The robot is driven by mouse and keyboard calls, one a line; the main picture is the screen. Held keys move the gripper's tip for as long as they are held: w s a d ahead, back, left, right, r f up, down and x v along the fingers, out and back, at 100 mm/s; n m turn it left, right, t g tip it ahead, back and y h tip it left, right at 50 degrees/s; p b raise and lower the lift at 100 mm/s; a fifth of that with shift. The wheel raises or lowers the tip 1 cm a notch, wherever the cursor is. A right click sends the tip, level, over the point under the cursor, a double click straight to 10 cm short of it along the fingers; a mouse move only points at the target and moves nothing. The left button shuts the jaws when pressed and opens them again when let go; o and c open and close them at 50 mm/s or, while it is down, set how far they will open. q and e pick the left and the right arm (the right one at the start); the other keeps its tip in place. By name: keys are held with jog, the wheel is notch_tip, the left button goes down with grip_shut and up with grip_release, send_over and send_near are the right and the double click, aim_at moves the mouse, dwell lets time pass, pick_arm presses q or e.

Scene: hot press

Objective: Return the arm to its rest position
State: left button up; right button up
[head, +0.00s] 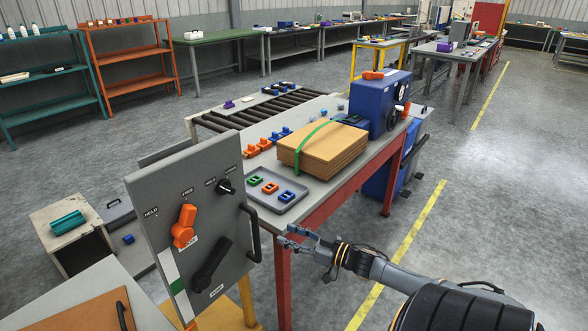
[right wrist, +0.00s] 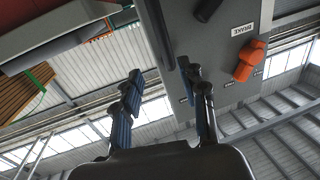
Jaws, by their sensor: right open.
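My right gripper (head: 289,236) is open and empty, in front of the red-legged table and to the right of the grey control panel (head: 150,205). Its two fingers stand apart in the right wrist view (right wrist: 164,78). The black handle (head: 253,234) on the panel's right side is a little left of the fingertips, and a gap shows between them. In the right wrist view a dark bar (right wrist: 155,35) appears between the fingers and beyond them. The right arm (head: 385,270) reaches in from the lower right. My left gripper is not in view.
The panel has an orange lever (head: 184,228), a black lever (head: 211,266) and a black knob (head: 225,186). Behind it the table holds a grey tray (head: 262,199) of small parts, a strapped brown stack (head: 318,152) and a blue machine (head: 379,98). Floor (head: 465,210) at the right is clear.

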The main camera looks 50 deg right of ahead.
jog(key=shift+s+d, duration=0.15)
jog(key=shift+s, duration=0.3)
dwell(0.3)
jog(key=s+a+f+m+g+h, duration=0.15)
jog(key=s+f, duration=0.35)
jog(key=f, duration=0.5)
jog(key=s+a+f+m+g+h, duration=0.1)
jog(key=s+f+g+h, duration=0.3)
jog(key=f, duration=0.7)
jog(key=s+a+f+m+g, duration=0.15)
jog(key=s+f, duration=0.35)
jog(key=f, duration=0.5)
jog(key=s+a+f+n+g, duration=0.2)
jog(key=s+a+f+g, duration=0.2)
jog(key=s+a+f, duration=0.4)
jog(key=s+a+f+n+g+y, duration=0.1)
jog(key=s+a+f+n+g, duration=0.1)
jog(key=s+a+f+g, duration=0.3)
jog(key=s+a+f, duration=0.4)
jog(key=s+a, duration=0.6)
jog(key=s, duration=0.3)
jog(key=shift+a+f+g, duration=0.15)
jog(key=shift+g, duration=0.15)
jog(key=shift+y, duration=0.25)
